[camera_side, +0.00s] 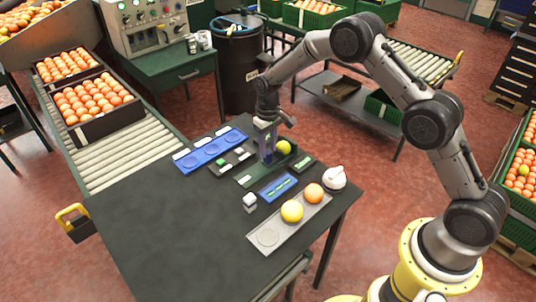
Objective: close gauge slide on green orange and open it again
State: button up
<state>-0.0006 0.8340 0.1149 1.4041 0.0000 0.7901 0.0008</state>
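A yellow-green orange (284,147) sits at the far right part of the work table, just right of my gripper. My gripper (267,146) points down over a dark green gauge base (246,180). A blue-grey upright piece (267,158), perhaps the gauge slide, stands directly under and between my fingers. It is close beside the green orange; whether it touches the fruit I cannot tell. The fingers are small and partly merge with this piece, so their opening and any hold are unclear.
A grey tray (288,226) holds a yellow orange (291,211) and an orange one (313,194). A white rounded object (335,178), a blue panel (278,187), a small white block (250,202) and a blue tray (211,150) stand nearby. The table's (165,230) left front is clear.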

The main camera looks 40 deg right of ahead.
aim_at(268, 151)
jog(key=shift+f, duration=1.65)
grip_shut()
